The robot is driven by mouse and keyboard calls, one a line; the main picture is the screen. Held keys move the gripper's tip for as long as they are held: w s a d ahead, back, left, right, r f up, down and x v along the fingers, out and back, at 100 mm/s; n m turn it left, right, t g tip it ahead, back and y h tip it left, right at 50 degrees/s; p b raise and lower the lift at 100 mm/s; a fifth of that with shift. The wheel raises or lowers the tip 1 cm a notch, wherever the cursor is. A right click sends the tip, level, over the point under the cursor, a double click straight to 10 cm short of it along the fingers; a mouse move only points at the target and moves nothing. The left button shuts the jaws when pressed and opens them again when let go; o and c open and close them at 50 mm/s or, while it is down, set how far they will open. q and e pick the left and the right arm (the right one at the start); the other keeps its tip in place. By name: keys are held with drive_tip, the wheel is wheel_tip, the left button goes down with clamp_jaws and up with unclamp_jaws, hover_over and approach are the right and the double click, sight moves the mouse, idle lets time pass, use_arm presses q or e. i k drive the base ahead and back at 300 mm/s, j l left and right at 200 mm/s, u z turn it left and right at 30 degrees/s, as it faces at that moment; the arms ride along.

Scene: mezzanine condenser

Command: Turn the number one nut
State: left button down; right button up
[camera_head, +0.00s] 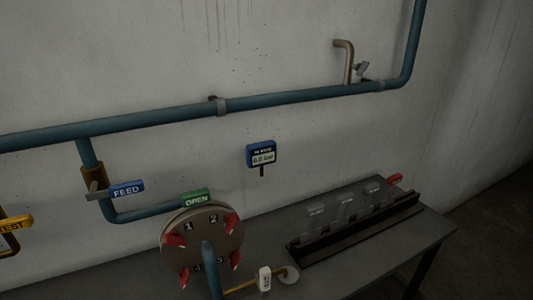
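A round grey-brown disc (203,217) stands at the front edge of the grey bench. Several red nut-like pieces with wing shapes sit around its face beside printed numbers. The red number one nut (181,240) is at the upper left, by the printed 1. Another red nut (231,222) is at the upper right by the 2. A blue pipe (209,262) rises in front of the disc and hides part of its lower middle. Neither of my grippers shows in the head view.
A green OPEN tag (196,196) is above the disc. A blue FEED tag (126,189) is on a valve at left. A brass rod with a white tag (264,279) is right of the disc. A dark rack (355,228) with clear plates lies on the bench (431,232).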

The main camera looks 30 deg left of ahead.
sight(172, 238)
drive_tip(key=u, duration=1.75)
